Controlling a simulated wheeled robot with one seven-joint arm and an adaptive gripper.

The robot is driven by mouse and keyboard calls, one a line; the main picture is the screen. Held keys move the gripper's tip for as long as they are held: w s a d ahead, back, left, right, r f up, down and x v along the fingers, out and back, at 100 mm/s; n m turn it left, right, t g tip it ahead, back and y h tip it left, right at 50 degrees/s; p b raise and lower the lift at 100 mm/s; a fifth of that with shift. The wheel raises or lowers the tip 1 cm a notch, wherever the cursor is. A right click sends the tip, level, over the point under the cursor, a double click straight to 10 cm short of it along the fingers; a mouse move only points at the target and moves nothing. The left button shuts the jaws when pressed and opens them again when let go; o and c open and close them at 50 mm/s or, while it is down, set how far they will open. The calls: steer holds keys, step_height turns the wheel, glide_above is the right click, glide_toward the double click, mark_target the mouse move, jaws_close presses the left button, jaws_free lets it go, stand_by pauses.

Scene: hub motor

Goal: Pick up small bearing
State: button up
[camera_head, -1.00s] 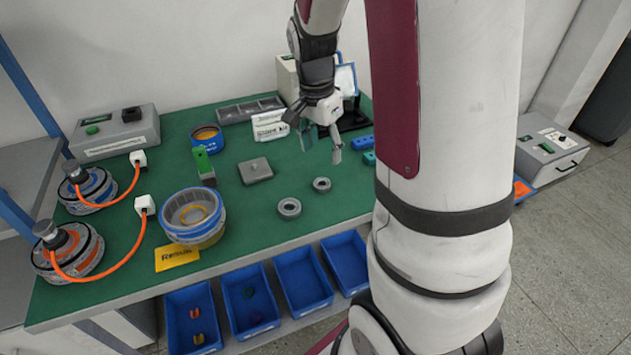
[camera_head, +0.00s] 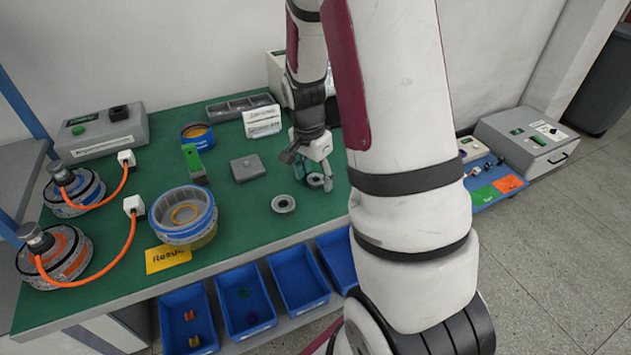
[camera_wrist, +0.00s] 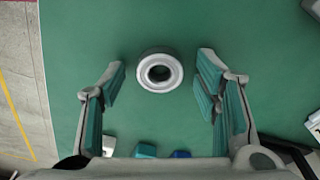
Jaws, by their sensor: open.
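The small bearing (camera_head: 315,181), a grey ring, lies flat on the green table top (camera_head: 240,225). In the wrist view the small bearing (camera_wrist: 160,72) shows as a silver ring with a dark hole, between the fingertips and apart from both.
A grey square block (camera_head: 248,168) and a green-topped piece (camera_head: 194,160) lie further left. A blue-and-white motor housing (camera_head: 183,212) stands near a yellow card (camera_head: 167,258). A white labelled box (camera_head: 262,121) is behind. Blue bins (camera_head: 298,277) hang below the front edge.

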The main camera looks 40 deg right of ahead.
steer(key=shift+c, duration=0.6)
jaws_close()
steer(key=shift+r, duration=0.2)
steer(key=shift+r, duration=0.6)
step_height(320, 180, up, 2)
steer(key=shift+r, duration=0.2)
steer(key=s+a+r+p, duration=0.1)
steer(key=s+a+p, duration=0.9)
steer(key=s, duration=0.2)
steer(key=shift+s+r, duration=0.15)
steer(key=shift+s, duration=0.05)
